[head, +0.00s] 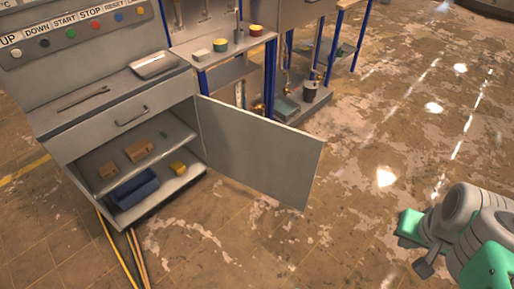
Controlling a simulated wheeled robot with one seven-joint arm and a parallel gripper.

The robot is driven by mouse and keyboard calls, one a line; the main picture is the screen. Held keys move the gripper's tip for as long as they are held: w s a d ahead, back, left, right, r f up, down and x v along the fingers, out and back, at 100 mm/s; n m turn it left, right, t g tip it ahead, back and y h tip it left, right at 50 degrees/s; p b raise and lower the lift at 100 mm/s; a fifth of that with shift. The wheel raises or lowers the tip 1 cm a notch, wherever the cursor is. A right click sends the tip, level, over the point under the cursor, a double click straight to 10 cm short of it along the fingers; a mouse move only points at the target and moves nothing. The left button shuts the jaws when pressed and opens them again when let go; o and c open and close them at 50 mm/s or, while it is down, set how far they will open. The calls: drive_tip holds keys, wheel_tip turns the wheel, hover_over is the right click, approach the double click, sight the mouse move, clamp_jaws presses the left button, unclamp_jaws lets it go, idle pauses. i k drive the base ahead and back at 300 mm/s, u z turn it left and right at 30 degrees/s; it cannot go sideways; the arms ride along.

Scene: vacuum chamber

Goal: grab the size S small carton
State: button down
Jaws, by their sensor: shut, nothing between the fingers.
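An open cabinet (112,160) stands at the left, with its door swung out to the right. On its upper shelf lie two brown cartons, one nearer the left (106,170) and one near the middle (137,150). No size marking can be read, so I cannot tell which is size S. My gripper (424,267) is at the lower right, far from the cabinet, partly in view at the end of my grey and green arm. It looks shut and holds nothing.
The cabinet door (262,150) sticks out over the floor. A blue-legged rack (230,45) stands behind. The floor (300,235) between cabinet and arm is clear.

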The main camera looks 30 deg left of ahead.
sight(109, 169)
drive_tip(key=i, duration=4)
drive_tip(key=u, duration=4.05)
drive_tip(key=k, duration=0.5)
drive_tip(key=u, duration=0.5)
drive_tip(key=i, duration=1.05)
drive_tip(key=z, duration=0.55)
